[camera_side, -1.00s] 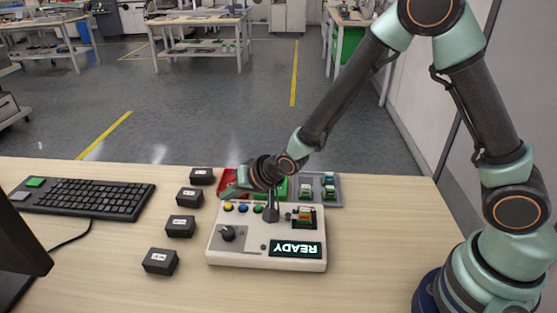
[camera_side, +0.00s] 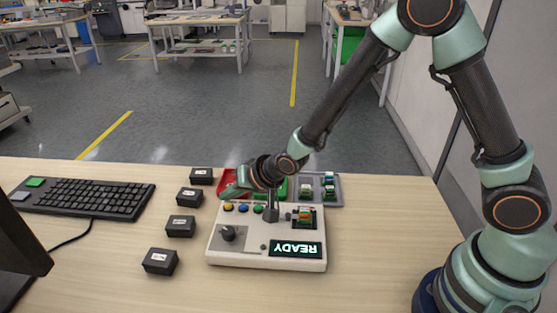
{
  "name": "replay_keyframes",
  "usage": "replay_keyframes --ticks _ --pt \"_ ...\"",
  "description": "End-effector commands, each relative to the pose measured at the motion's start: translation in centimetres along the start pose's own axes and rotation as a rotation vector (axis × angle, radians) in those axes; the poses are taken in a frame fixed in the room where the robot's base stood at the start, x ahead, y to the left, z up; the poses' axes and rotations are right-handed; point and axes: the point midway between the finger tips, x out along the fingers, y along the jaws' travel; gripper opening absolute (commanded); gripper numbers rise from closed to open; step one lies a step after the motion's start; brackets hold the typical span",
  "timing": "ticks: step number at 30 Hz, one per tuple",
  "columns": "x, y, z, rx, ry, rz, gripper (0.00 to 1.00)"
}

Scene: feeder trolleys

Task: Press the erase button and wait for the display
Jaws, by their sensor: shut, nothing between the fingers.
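The white programmer box (camera_side: 228,257) lies on the table, its display (camera_side: 296,249) lit with the word READY, upside down in this view. A dark knob (camera_side: 229,232) sits at its left. My gripper (camera_side: 271,215) is shut and empty, pointing down at the far edge, just right of the green button. I cannot tell whether its tips touch the box. Button labels are not readable.
Several small black boxes (camera_side: 181,226) stand left of the programmer. A red tray (camera_side: 228,180) and a grey tray (camera_side: 320,190) with small parts lie behind it. A keyboard (camera_side: 88,198) is at the left.

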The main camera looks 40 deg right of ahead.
Motion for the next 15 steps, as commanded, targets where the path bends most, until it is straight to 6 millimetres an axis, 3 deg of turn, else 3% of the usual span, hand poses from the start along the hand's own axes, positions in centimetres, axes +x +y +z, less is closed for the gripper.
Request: replay_keyframes --ticks 15 --pt "0.47 0.33 0.39 0.0 -0.001 0.0 0.0"
